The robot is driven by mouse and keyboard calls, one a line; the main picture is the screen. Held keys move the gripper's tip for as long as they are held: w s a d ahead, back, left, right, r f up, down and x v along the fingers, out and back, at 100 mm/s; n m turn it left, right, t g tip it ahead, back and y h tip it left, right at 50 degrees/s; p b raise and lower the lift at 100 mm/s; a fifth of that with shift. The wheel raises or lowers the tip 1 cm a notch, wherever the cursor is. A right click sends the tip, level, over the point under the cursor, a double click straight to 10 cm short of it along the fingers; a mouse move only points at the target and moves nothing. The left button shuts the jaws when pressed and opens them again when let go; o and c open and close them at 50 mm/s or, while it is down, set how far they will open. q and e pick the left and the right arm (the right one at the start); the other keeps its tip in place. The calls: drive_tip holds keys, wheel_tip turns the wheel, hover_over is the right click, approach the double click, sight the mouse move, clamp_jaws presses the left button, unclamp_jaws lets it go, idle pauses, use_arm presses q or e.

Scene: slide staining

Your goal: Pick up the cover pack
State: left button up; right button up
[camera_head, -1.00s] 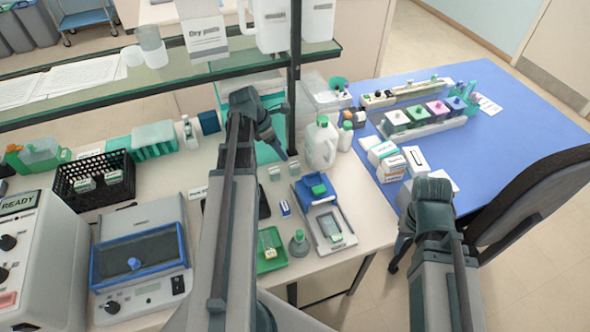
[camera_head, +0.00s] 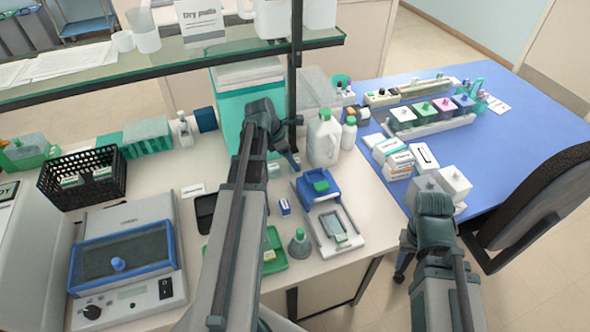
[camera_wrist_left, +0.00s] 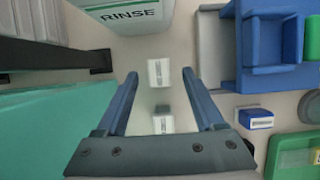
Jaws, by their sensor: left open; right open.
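Two small white packs with printed labels stand on the bench under my left gripper; which is the cover pack I cannot tell. In the left wrist view, the far pack (camera_wrist_left: 159,72) lies between the fingertips of my left gripper (camera_wrist_left: 160,74), and the near pack (camera_wrist_left: 163,124) is closer to the palm. The fingers are open, with a gap on each side of the far pack. In the head view, my left gripper (camera_head: 281,146) hangs over this spot and one pack (camera_head: 273,170) shows beside it. My right gripper (camera_head: 434,203) is over the blue table's near edge, its fingers mostly hidden.
A white jug (camera_head: 324,142) stands close right of my left gripper. A blue device (camera_head: 317,188), a small blue box (camera_head: 284,207) and a green tray (camera_head: 275,256) are nearby. A glass shelf (camera_head: 180,55) and its dark post are behind. White boxes (camera_head: 455,183) are beyond my right gripper.

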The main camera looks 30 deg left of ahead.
use_arm(q)
drive_tip(key=b+x, duration=0.2)
drive_tip(key=x, duration=0.1)
drive_tip(key=shift+f, duration=0.15)
use_arm(e)
wheel_tip(320, 180, down, 3)
drive_tip(key=shift+r, duration=0.1)
use_arm(q)
drive_tip(key=shift+c, duration=0.3)
clamp_jaws()
